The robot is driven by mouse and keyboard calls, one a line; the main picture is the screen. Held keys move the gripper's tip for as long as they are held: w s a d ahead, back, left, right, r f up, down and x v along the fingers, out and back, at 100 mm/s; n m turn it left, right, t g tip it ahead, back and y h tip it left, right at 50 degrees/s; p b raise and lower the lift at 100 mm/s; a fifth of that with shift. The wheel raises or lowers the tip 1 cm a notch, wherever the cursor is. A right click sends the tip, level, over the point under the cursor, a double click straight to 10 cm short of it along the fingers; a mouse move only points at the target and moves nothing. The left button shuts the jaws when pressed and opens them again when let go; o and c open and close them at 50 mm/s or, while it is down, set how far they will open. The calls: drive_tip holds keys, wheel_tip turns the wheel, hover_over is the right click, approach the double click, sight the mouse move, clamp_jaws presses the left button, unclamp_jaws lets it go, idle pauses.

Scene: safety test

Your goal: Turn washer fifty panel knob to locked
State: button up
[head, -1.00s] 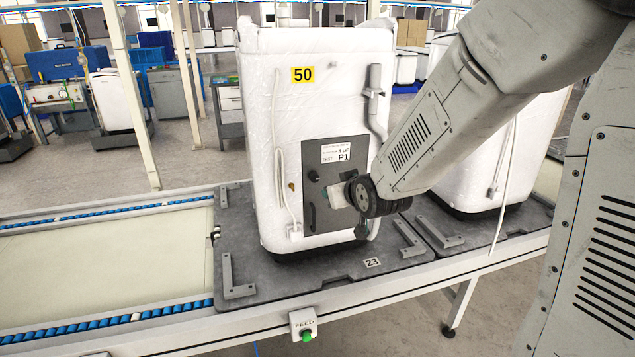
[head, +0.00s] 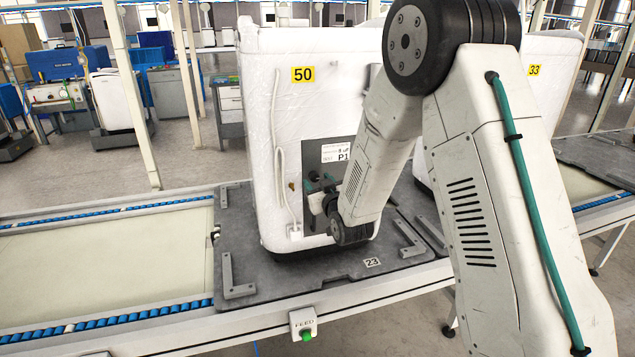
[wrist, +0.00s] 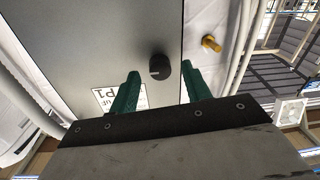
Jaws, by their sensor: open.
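Washer fifty (head: 330,80) is a white wrapped washer with a yellow "50" label (head: 303,74). Its grey panel (head: 341,148) carries a P1 sticker (head: 337,153); my arm covers the panel's right part. In the wrist view the panel (wrist: 115,35) bears a round black knob (wrist: 160,67) with a small pale mark near its edge. My gripper (wrist: 160,75) is open, its two green fingers on either side of the knob with gaps showing. I cannot tell how far the tips reach around it. In the head view my gripper (head: 320,183) is at the panel.
A yellow-brass fitting (wrist: 211,43) sits beside the panel in the wrist view. A pale hose (head: 277,150) hangs on the washer's left. The washer stands on a dark pallet (head: 300,286) on the conveyor. A FEED button box (head: 303,322) is on the front rail. Washer 33 (head: 545,90) stands right.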

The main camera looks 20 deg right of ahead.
drive_tip(key=shift+w, duration=0.55)
drive_tip(key=c, duration=1)
drive_tip(key=m, duration=0.4)
drive_tip(key=shift+m, duration=0.3)
drive_tip(key=m, duration=0.4)
drive_tip(key=shift+a+m+t, duration=0.1)
drive_tip(key=shift+m+t, duration=0.2)
drive_tip(key=shift+m, duration=0.1)
drive_tip(key=m, duration=0.4)
drive_tip(key=shift+f+m+h, duration=0.1)
drive_tip(key=shift+m+h, duration=0.2)
drive_tip(key=shift+m, duration=2.3)
